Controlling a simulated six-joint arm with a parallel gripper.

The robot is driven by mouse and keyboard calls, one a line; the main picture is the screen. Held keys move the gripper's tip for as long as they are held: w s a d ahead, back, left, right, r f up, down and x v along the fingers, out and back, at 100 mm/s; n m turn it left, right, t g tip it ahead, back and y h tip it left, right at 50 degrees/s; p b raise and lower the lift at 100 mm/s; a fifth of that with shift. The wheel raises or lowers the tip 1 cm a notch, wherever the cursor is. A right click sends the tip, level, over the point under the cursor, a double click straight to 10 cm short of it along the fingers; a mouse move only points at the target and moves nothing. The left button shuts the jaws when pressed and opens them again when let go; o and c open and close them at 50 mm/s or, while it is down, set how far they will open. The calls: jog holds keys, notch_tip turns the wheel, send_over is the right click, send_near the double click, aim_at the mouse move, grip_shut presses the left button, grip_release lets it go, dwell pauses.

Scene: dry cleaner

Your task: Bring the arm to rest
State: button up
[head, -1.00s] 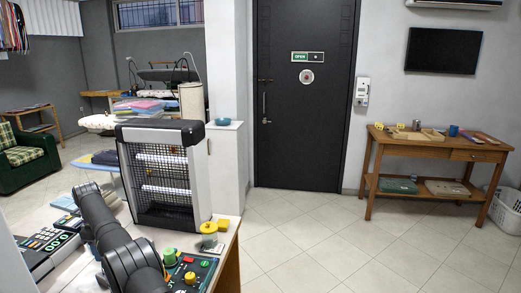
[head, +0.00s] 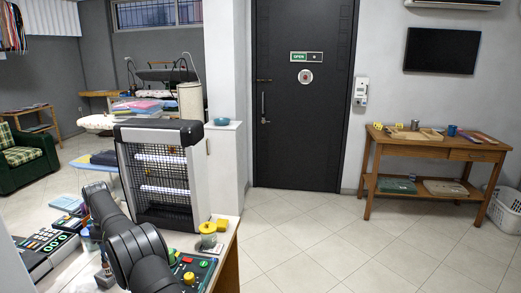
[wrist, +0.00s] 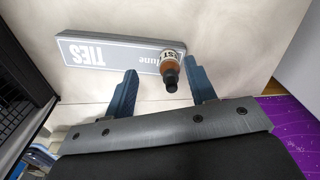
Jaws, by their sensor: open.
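My gripper (wrist: 163,74) shows in the wrist view with its two blue fingers spread apart and nothing held between them. A small brown bottle (wrist: 172,64) with a white label and black cap is in line with the gap between the fingertips. Its distance from them is hard to tell. My dark arm (head: 137,250) is bent at the lower left of the head view, over the counter (head: 228,237). In that view the arm largely hides the gripper area.
A grey sign reading TIES (wrist: 105,50) lies beside the bottle. A black heater-like unit with a mesh front (head: 160,180) stands close behind my arm. A control panel with coloured buttons (head: 203,265) is right of it, and a keypad device (head: 48,240) is left.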

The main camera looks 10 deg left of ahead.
jog(key=w+d+r, duration=0.3)
jog(key=d+r, duration=0.2)
jog(key=d, duration=0.3)
jog(key=s+f+m, duration=0.2)
jog(key=s, duration=0.5)
jog(key=s+f+m, duration=0.1)
jog(key=s+f, duration=0.2)
jog(key=s, duration=0.4)
jog(key=s+a+f, duration=0.1)
jog(key=a+f, duration=0.2)
jog(key=s+a+f, duration=0.2)
jog(key=a+f, duration=0.1)
jog(key=s+a+f, duration=0.2)
jog(key=a+f, duration=0.1)
jog(key=shift+s, duration=0.2)
jog(key=shift+f, duration=0.6)
jog(key=shift+r, duration=0.1)
